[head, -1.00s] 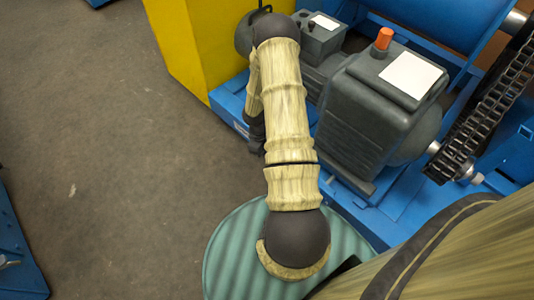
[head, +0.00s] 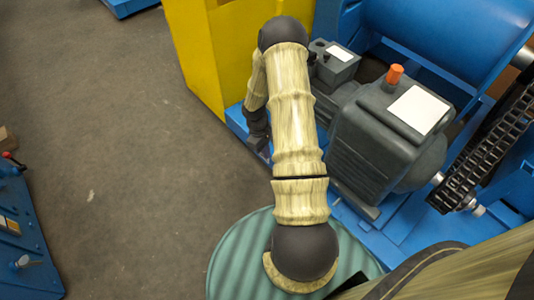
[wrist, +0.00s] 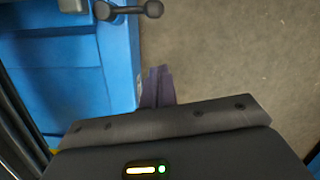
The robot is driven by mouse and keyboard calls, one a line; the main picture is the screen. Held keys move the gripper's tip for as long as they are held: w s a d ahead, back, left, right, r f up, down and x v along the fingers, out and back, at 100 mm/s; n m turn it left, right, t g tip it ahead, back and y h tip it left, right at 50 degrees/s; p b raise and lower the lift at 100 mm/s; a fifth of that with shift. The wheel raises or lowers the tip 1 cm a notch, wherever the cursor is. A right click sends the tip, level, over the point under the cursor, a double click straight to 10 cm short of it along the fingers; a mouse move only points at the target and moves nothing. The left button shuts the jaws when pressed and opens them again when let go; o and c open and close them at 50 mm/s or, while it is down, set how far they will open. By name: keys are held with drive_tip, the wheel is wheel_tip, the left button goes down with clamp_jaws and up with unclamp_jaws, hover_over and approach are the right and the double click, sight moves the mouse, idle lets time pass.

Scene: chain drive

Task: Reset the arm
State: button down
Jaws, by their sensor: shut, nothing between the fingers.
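My arm (head: 298,140) is in the head view, reaching up the picture from its round dark joint and bending at a dark elbow near the yellow panel. Beyond the elbow the forearm folds back down. The dark end of my arm shows beside the blue base frame, partly hidden by the upper arm. In the wrist view my gripper (wrist: 157,84) points at the floor just beside a blue edge. Its fingers are together, with nothing between them.
A dark grey motor (head: 385,140) with an orange cap stands on the blue frame (head: 345,218), right of my arm. A chain (head: 485,155) runs at the far right. A yellow panel (head: 205,50) stands behind. A blue bench (head: 25,240) is at left. Floor (head: 130,150) between is clear.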

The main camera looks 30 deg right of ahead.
drive_tip(key=shift+w+a, duration=0.1)
idle(0.3)
drive_tip(key=s+a+r+m+t+p, duration=0.1)
drive_tip(key=a+r, duration=0.3)
drive_tip(key=r, duration=0.6)
drive_tip(key=a+r+m+t+p, duration=0.1)
drive_tip(key=a+r, duration=0.4)
drive_tip(key=r, duration=0.4)
drive_tip(key=s+a+r+m+t+y+p, duration=0.1)
drive_tip(key=s+a+r+t, duration=0.1)
drive_tip(key=s+a+r, duration=0.3)
drive_tip(key=s+a+r+m+t, duration=0.1)
drive_tip(key=s+a+r, duration=0.25)
drive_tip(key=r, duration=0.45)
drive_tip(key=w+p+v, duration=0.2)
drive_tip(key=p+v, duration=1)
drive_tip(key=w+r+p+v, duration=0.1)
drive_tip(key=w+p+v, duration=0.2)
drive_tip(key=p+v, duration=0.9)
drive_tip(key=w+r+p+v, duration=0.1)
drive_tip(key=w+p+v, duration=0.2)
drive_tip(key=p+v, duration=0.9)
drive_tip(key=shift+s+r+p, duration=0.25)
drive_tip(key=shift+r+p, duration=0.1)
drive_tip(key=shift+p, duration=0.7)
drive_tip(key=shift+d, duration=0.1)
